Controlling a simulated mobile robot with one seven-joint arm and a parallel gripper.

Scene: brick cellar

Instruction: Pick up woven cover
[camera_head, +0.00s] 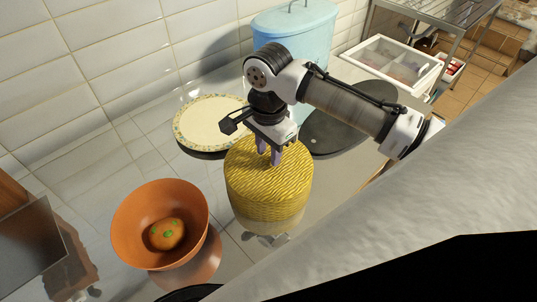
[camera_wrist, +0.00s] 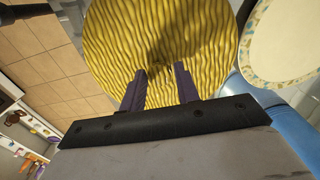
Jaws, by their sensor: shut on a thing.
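The woven cover (camera_head: 262,190) is a yellow, round, wavy-textured cover with a flat top, in the middle of the head view. A paler band shows below its lower edge, and I cannot tell whether the cover is raised. My gripper (camera_head: 270,160) comes down from above with its fingertips at the cover's top. In the wrist view the cover (camera_wrist: 160,30) fills the upper middle, and the two purple fingers of my gripper (camera_wrist: 160,80) reach onto it with a gap between them. The gripper is shut on the cover; the part between the fingertips is hard to make out.
An orange bowl (camera_head: 130,225) with a round orange item (camera_head: 166,234) stands at left. A patterned plate (camera_head: 210,122) lies behind the cover, with a blue bin (camera_head: 300,40) beyond. A dark round board (camera_head: 335,135) lies at right. A tiled wall closes the back left.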

